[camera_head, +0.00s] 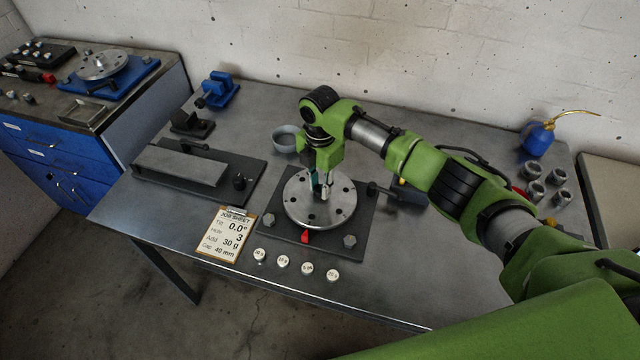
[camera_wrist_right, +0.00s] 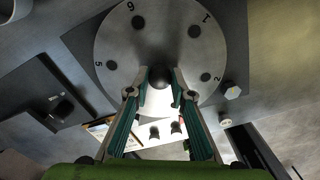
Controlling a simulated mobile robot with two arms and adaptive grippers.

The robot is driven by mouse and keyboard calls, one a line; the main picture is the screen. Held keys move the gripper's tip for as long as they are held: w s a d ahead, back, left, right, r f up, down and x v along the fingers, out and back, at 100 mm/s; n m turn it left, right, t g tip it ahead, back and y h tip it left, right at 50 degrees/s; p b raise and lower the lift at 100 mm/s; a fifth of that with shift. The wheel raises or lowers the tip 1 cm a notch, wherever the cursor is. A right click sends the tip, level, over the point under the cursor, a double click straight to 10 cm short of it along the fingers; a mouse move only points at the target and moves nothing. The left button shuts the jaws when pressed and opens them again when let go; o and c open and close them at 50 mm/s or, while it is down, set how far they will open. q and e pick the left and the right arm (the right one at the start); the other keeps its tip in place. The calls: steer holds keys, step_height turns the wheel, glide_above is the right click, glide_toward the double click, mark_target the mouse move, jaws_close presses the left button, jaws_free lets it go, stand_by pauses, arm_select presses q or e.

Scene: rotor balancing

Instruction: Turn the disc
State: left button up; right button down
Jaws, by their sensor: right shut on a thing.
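The disc (camera_head: 298,207) is a round grey metal plate with holes around its rim, lying on a dark base plate (camera_head: 277,232) in the middle of the bench. In the right wrist view the disc (camera_wrist_right: 165,20) shows numbers 6, 1, 2 and 5 beside holes; its near part is hidden behind my fingers. My right gripper (camera_head: 322,188) points down over the disc's middle. In the wrist view its two fingers (camera_wrist_right: 159,78) are shut on the dark round hub knob (camera_wrist_right: 157,75) at the disc's centre. A red pointer (camera_head: 305,237) sits at the disc's front edge. My left gripper is not in view.
A job sheet (camera_head: 227,234) reads tilt 0.0°, hole 3, add 30 g, cap 40 mm. Several small weights (camera_head: 283,261) stand before the base plate. A bowl (camera_head: 287,139) is behind the disc. A dark fixture (camera_head: 190,168) lies left, a blue oil can (camera_head: 538,140) far right.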

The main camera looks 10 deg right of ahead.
mark_target(320, 188)
steer(key=shift+w, duration=0.1)
steer(key=c, duration=1.8)
jaws_free()
steer(key=shift+r, duration=0.15)
step_height(320, 188, up, 12)
steer(key=shift+d+f, duration=0.1)
